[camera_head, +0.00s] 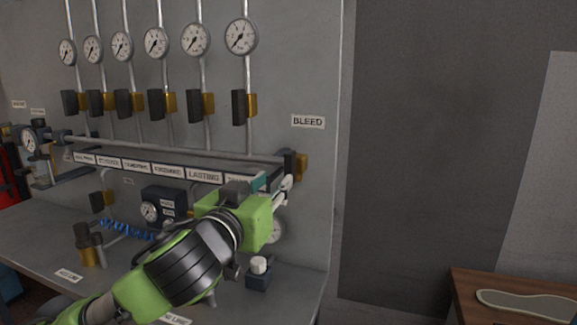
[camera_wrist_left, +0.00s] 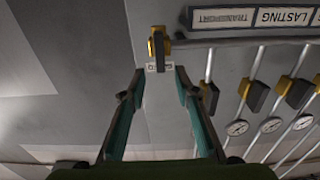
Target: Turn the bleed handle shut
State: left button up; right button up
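The bleed handle (camera_head: 289,165) is a black lever on a brass valve body (camera_head: 301,167) at the right end of the horizontal pipe, below the BLEED label (camera_head: 307,121). It stands upright, across the pipe. The wrist view, turned upside down, shows the handle (camera_wrist_left: 157,44) just beyond the fingertips and roughly between their lines. My left gripper (camera_head: 275,182) is just below and in front of the valve. Its two teal fingers are spread apart with nothing between them in the left wrist view (camera_wrist_left: 160,74). Contact with the handle does not show. My right gripper is out of view.
Several gauges (camera_head: 241,36) and black-handled valves (camera_head: 239,107) line the panel above the pipe (camera_head: 170,146). A label rail (camera_head: 204,174) runs below it. A small block with a white knob (camera_head: 259,273) stands on the bench under my arm.

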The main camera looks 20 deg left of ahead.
aim_at(287, 169)
pick_arm(q)
jog(key=w, duration=0.4)
jog(key=shift+w+d+p, duration=0.1)
jog(key=shift+w+p, duration=0.05)
jog(key=shift+p, duration=0.15)
jog(key=w+p, duration=0.1)
jog(key=w, duration=0.4)
jog(key=shift+w+d, duration=0.1)
jog(key=shift+w, duration=0.05)
jog(key=shift+w+f, duration=0.1)
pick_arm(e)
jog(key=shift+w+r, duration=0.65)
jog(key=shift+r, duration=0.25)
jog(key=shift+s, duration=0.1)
pick_arm(q)
grip_shut()
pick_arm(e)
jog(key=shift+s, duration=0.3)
